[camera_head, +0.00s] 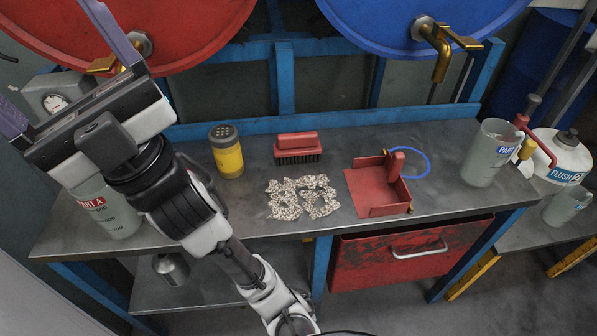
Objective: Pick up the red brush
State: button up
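The red brush (297,139) lies on the grey metal workbench (345,140), bristles down, with a red back and dark bristles. It is behind a patch of pale granules (302,196) and left of a red dustpan (376,187). My gripper (48,58) is at the upper left, raised over the left end of the bench and well apart from the brush. Its two purple-grey fingers are spread wide with no object held between them. The tips run close to or past the picture's edge. The brush is fully in view.
A yellow shaker (227,152) stands left of the brush. A blue ring (411,163) lies by the dustpan. A clear jug (490,153) stands at the right end, and a PART A jug (108,208) is partly behind my arm. Red (180,35) and blue (385,25) drums overhang the back.

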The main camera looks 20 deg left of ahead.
aim_at(303, 144)
jog(key=k+j+u, duration=0.15)
jog(key=u, duration=0.2)
jog(key=k+j+u, duration=0.35)
jog(key=i+l, duration=0.1)
jog(key=i, duration=0.95)
